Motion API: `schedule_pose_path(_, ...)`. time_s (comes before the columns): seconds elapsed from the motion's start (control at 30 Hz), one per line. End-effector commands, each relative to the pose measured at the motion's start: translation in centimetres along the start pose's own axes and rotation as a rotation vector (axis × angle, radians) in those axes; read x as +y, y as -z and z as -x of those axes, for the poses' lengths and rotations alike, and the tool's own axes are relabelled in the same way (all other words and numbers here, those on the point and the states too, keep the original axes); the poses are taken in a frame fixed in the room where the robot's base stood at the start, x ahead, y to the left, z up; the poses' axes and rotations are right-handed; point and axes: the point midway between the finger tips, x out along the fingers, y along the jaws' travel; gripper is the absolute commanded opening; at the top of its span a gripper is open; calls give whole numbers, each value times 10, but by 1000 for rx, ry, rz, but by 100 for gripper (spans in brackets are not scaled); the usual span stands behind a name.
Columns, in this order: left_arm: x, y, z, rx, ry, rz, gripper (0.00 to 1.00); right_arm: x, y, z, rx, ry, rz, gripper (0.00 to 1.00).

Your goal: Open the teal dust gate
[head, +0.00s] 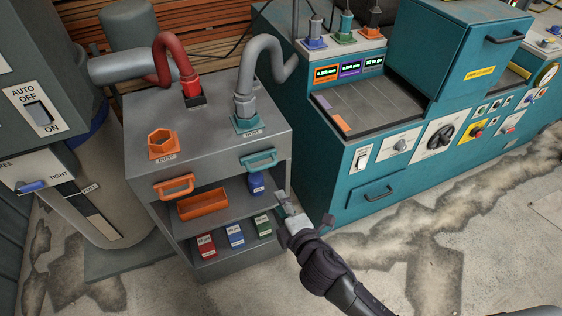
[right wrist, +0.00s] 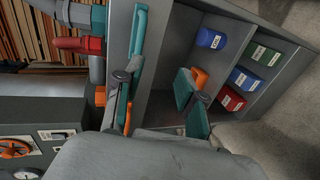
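The teal dust gate handle (head: 259,159) is on the upper right of the grey cabinet's front, below the teal port (head: 246,124). A grey hose (head: 245,92) stands in that port. In the right wrist view the teal handle (right wrist: 138,42) runs upright in the picture, just beyond one finger. My right gripper (head: 283,205) is below and right of the handle in the head view. In the right wrist view its fingers (right wrist: 158,95) are apart with nothing between them. I see no contact with the handle. My left gripper is not in view.
The grey cabinet (head: 205,140) has an orange handle (head: 174,187), an orange port (head: 162,142), an orange bin (head: 203,205) and several small containers on its shelves. A teal machine (head: 345,201) stands to the right. Open floor (head: 420,235) lies in front.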

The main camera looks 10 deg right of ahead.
Motion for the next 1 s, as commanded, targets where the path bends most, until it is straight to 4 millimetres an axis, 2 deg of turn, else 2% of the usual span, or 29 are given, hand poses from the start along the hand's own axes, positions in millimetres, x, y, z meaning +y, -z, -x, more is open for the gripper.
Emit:
schedule_pose_path(0.1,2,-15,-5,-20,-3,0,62,22,9,4,14,-57,50,39)
schedule_pose_path(0.17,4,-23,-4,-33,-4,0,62,26,10,2,14,-63,56,39)
schedule_pose_path(0.27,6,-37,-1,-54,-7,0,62,28,10,-10,14,-64,55,39)
schedule_pose_path(0.4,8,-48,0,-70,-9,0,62,30,10,-37,13,-63,53,39)
schedule_pose_path(0.57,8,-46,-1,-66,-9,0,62,31,10,-73,13,-62,51,39)
schedule_pose_path(0.7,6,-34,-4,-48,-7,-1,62,32,11,-100,13,-61,51,39)
schedule_pose_path(0.83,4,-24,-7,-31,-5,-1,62,32,11,-118,13,-60,50,39)
schedule_pose_path(1.0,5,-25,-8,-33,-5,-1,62,33,11,-130,14,-60,50,39)
